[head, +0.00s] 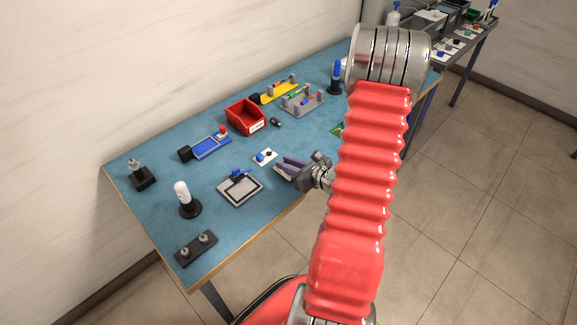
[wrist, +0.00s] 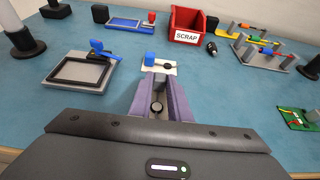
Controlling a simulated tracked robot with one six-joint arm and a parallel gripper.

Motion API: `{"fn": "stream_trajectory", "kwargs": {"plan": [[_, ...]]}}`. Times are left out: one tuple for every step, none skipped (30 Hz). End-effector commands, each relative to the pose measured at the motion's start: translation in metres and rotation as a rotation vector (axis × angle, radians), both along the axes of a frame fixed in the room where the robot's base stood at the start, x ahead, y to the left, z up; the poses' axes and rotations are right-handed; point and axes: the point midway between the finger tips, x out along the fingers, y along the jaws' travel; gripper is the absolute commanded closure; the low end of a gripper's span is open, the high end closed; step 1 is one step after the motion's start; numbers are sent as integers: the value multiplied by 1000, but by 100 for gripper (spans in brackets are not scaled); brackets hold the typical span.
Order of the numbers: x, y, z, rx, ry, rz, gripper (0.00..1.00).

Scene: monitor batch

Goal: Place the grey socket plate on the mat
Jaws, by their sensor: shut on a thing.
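My gripper (head: 291,167) is low over the blue bench top near its front edge. In the wrist view its two purple fingers (wrist: 160,100) are shut on a small grey piece with a round dark feature, which I take as the grey socket plate (wrist: 157,107). The fingers hide most of it. Just beyond the fingertips lies a white plate (head: 264,157) with a blue block and a black knob; it also shows in the wrist view (wrist: 170,71). I cannot tell for sure which surface is the mat; the blue covering (head: 225,232) spans the bench top.
A dark-framed grey panel (head: 240,190) with a blue clamp lies left of my gripper. Beyond are a red SCRAP bin (head: 245,117), a grey rack (head: 302,103) and a blue tray (head: 211,147). A white-topped stand (head: 183,197) and a two-post block (head: 196,248) stand at the near left.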

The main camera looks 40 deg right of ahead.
Motion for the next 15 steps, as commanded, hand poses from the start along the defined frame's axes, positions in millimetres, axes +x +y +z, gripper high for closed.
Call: {"fn": "stream_trajectory", "kwargs": {"plan": [[0,0,-6,2,1,0,100],[0,0,-9,2,1,-1,100],[0,0,-12,2,1,-1,100],[0,0,-14,1,1,0,100],[0,0,-15,1,1,0,100],[0,0,-16,0,0,0,100],[0,0,-17,0,0,0,100],[0,0,-17,-1,0,0,100],[0,0,-17,-1,0,0,100],[0,0,-17,-1,0,0,100],[0,0,-16,-1,0,0,100],[0,0,-16,-1,0,0,100],[0,0,-16,-1,0,0,100],[0,0,-16,-1,0,0,100],[0,0,-17,-1,0,0,100]]}}
